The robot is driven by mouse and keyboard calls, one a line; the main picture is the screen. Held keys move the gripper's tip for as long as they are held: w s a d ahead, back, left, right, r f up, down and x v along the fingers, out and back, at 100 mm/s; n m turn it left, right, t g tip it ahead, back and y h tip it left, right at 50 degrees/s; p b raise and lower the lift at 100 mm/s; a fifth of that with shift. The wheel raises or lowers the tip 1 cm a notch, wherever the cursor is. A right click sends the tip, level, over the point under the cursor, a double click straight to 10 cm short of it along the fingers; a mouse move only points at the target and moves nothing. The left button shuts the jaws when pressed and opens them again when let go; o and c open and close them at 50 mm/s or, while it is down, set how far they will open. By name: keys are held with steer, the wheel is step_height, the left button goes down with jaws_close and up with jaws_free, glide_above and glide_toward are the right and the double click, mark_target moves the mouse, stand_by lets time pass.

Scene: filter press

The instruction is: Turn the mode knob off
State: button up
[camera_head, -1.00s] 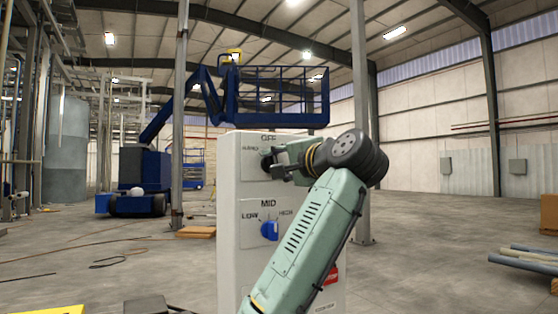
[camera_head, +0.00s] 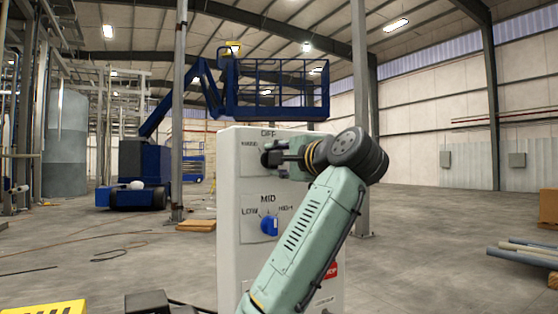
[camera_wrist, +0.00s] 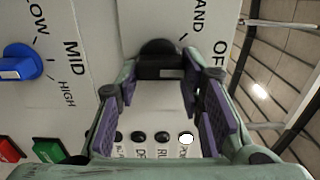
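The black mode knob (camera_head: 267,159) sits on the upper plate of the white control panel (camera_head: 230,218), under the "OFF" label and beside "HAND". In the wrist view the dark knob (camera_wrist: 160,62) lies between and slightly beyond my fingertips. Which label it points at is unclear. My gripper (camera_head: 284,158) faces the panel at knob height. In the wrist view my gripper (camera_wrist: 160,85) is open, its purple-padded fingers on either side of the knob. A gap seems to show on each side; contact is unclear.
A blue selector knob (camera_head: 269,226) marked LOW, MID and HIGH sits below. The wrist view shows a green button (camera_wrist: 50,150) and several dark indicators (camera_wrist: 140,137), one lit white (camera_wrist: 186,139). A blue lift (camera_head: 140,170) stands behind; pipes (camera_head: 530,258) lie at right.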

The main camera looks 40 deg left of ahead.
steer(key=o, duration=0.5)
steer(key=v, duration=1.2)
steer(key=shift+f, duration=0.1)
